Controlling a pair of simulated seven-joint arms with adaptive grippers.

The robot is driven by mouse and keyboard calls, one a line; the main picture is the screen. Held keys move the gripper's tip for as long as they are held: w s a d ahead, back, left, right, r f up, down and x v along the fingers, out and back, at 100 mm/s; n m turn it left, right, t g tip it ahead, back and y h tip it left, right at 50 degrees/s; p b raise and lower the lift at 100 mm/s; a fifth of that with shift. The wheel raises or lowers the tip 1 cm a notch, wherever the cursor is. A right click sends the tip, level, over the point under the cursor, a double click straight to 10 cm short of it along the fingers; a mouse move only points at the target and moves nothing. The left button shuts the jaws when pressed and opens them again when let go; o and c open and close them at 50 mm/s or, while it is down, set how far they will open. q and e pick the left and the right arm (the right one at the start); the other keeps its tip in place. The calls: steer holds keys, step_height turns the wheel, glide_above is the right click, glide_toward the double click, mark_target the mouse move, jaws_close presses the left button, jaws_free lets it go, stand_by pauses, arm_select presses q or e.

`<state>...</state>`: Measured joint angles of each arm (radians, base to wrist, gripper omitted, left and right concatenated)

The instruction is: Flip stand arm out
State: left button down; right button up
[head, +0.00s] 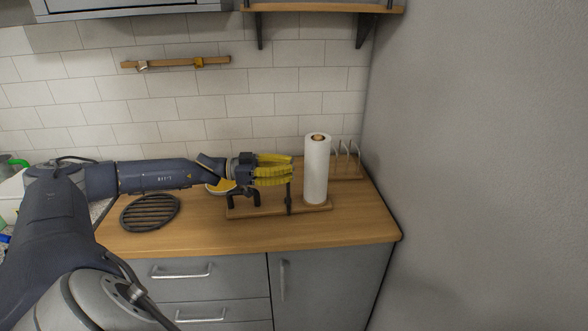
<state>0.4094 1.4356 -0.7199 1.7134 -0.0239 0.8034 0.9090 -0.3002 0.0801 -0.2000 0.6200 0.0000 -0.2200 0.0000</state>
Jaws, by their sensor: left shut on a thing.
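The stand has a flat wooden base (236,211) on the counter, with dark metal parts above it. A thin dark upright arm (289,203) rises from the base to the tips of my left gripper's fingers. My left gripper (283,170), with yellow fingers, reaches in from the left above the base. It is shut at the top of the dark upright arm and hides part of it. A shorter dark bracket (246,197) stands on the base below the gripper. My right gripper is not in view.
A white paper roll (316,170) stands upright just right of the gripper. A wooden rack (347,171) is behind it. A round black trivet (150,211) and a bowl (220,187) are left. The counter (350,226) is clear toward its front; a grey wall bounds the right.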

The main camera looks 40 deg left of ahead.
arm_select(q)
steer(key=shift+s+a+m+g+h, duration=0.25)
steer(key=shift+a+m+g+h, duration=0.1)
steer(key=shift+m+g+h, duration=0.45)
steer(key=c, duration=1.2)
jaws_free()
steer(key=v, duration=1.2)
steer(key=shift+r, duration=0.15)
